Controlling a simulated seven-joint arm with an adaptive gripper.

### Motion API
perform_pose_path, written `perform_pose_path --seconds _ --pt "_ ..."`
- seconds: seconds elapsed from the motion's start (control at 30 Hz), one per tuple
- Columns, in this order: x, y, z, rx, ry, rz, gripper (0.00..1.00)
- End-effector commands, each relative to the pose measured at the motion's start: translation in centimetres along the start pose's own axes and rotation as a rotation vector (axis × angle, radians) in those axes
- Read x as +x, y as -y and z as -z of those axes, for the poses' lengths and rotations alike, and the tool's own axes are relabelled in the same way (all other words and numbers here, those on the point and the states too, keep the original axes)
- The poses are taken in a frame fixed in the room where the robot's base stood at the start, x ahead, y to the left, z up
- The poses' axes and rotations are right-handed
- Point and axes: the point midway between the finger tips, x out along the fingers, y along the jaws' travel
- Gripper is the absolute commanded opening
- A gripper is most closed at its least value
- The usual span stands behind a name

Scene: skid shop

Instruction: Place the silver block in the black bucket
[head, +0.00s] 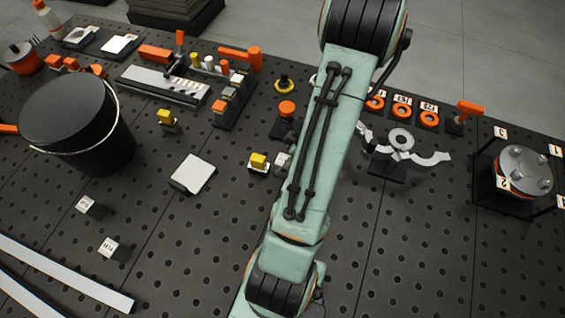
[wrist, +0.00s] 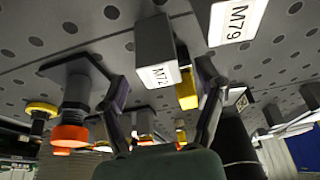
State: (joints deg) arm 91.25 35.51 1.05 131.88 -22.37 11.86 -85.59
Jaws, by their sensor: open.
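The silver block (wrist: 153,42) is grey with a white label on its end. In the wrist view it stands between the two fingers of my gripper (wrist: 163,88), with gaps visible beside it. The gripper is open and holds nothing. In the head view part of a grey block (head: 282,160) shows at the left edge of my arm, which hides the gripper and the rest of it. The black bucket (head: 92,135) stands upright at the left, with a pale wire handle. A black shape at the lower right of the wrist view (wrist: 237,145) looks like the bucket.
A yellow-topped block (head: 258,162) sits close beside the silver block. A white-topped plate (head: 194,174) lies between it and the bucket. A black post with an orange cap (head: 286,110) stands behind. Small labelled blocks (head: 92,206) lie in front of the bucket.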

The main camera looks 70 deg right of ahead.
Motion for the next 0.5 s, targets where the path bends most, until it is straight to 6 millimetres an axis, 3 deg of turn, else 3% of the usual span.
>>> perform_pose_path --seconds 0.13,0.4,0.5 --pt "1.34 0.05 0.04 -0.001 -0.001 0.002 0.70" --pt "1.52 0.00 0.05 -0.001 0.000 -0.001 0.70" --pt "1.52 0.00 0.05 -0.001 0.000 0.000 0.38"
